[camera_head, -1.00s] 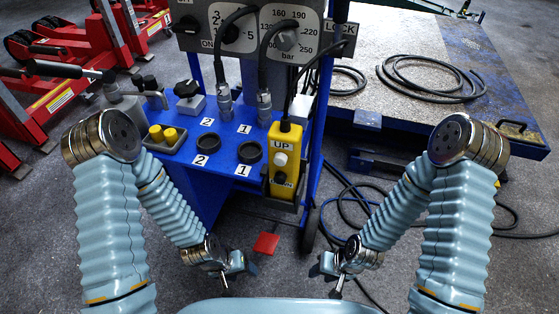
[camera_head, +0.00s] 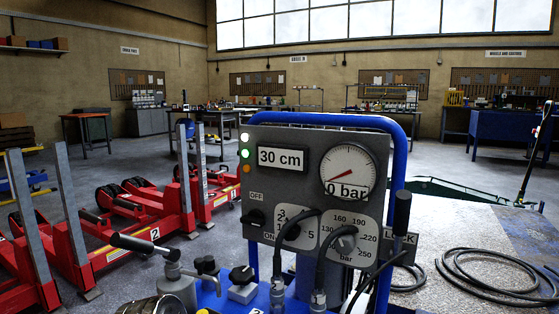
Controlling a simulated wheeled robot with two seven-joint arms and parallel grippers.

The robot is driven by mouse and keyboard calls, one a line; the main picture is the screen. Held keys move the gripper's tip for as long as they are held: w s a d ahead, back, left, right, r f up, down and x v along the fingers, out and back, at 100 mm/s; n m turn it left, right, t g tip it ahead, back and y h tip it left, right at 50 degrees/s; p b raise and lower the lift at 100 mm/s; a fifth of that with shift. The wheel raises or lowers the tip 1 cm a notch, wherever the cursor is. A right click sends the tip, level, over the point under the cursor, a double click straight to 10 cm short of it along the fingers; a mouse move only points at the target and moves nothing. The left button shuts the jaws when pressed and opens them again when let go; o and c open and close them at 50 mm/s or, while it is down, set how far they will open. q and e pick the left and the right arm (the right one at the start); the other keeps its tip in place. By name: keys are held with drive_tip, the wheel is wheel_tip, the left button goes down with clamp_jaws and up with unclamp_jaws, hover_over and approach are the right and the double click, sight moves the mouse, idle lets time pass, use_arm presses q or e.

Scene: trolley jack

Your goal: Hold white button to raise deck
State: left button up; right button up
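The control panel (camera_head: 262,204) stands upright in the middle, with a display (camera_head: 281,159) reading 30 cm. A round gauge (camera_head: 348,172) beside it reads about 0 bar. The deck (camera_head: 480,225) shows at the right as a broad, worn, low surface. The yellow pendant with the white button is outside the view, below the frame.
Red jacks (camera_head: 150,222) stand on the floor at the left. A black hose (camera_head: 495,272) lies coiled on the deck. A blue tube frame (camera_head: 330,117) surrounds the panel, and cables hang from its front. Workbenches line the back wall.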

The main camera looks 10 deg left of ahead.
use_arm(q)
clamp_jaws()
idle(0.3)
idle(1.5)
